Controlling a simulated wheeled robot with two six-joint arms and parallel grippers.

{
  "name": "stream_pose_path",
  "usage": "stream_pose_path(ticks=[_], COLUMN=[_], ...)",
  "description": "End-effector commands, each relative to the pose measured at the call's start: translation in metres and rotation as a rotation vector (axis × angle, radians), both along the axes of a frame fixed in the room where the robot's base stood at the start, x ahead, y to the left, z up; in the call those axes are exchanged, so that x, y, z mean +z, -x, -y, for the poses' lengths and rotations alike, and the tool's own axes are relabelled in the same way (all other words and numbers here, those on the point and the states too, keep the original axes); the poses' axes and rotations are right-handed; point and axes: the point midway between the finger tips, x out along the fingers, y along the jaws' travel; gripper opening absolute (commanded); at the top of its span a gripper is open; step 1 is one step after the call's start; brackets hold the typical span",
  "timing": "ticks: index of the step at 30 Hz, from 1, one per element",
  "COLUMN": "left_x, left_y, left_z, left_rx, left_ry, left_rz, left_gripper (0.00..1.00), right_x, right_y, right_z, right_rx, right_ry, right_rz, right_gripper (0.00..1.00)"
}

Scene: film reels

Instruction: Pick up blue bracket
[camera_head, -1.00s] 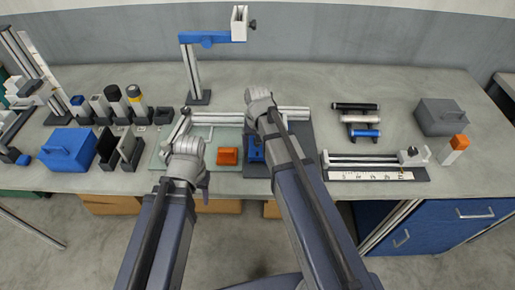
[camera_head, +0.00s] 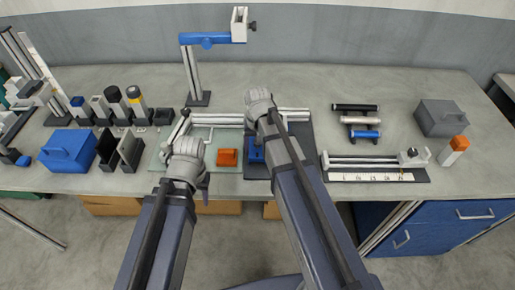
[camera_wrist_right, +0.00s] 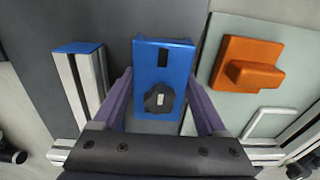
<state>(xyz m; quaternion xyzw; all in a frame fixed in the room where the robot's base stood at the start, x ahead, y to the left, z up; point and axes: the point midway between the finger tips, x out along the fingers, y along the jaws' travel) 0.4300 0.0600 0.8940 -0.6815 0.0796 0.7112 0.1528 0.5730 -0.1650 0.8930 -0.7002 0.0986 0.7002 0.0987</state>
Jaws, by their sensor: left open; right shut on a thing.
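The blue bracket (camera_wrist_right: 163,62), a blue block with a black slot and a dark knob, sits between the two purple fingers of my right gripper (camera_wrist_right: 159,97) in the right wrist view. The gripper is shut on its sides. In the head view the bracket (camera_head: 256,155) shows partly beside my right arm, over the dark grey plate; I cannot tell whether it is lifted. The right gripper's fingers are hidden there by its wrist (camera_head: 260,100). My left gripper (camera_head: 187,150) is open and empty over the pale green plate, left of the orange block; its fingertips are hard to see.
The orange block (camera_head: 227,157) lies on the pale green plate (camera_head: 217,135), just left of the bracket. A blue lamp-like stand (camera_head: 192,75) rises behind. A ruler rail (camera_head: 375,175) lies to the right. A blue box (camera_head: 67,150) stands at left.

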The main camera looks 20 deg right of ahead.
Motion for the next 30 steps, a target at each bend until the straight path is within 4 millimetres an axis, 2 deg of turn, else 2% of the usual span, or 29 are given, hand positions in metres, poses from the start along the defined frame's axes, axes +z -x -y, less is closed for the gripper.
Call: stream_pose_path(ticks=[8, 24, 30], left_x=[0.016, 0.094, 0.101], left_y=[0.0, 0.0, 0.0], left_z=[0.0, 0.0, 0.0], left_rx=[0.0, 0.0, -0.001], left_ry=[0.0, 0.0, 0.0], left_rz=[0.0, 0.0, 0.0], left_gripper=[0.5, 0.5, 0.5], right_x=[0.016, 0.094, 0.101], right_y=[0.0, 0.0, 0.0], right_z=[0.0, 0.0, 0.0], right_rx=[0.0, 0.0, 0.0], right_ry=[0.0, 0.0, 0.0], right_rz=[0.0, 0.0, 0.0], right_gripper=[0.0, 0.0, 0.0])
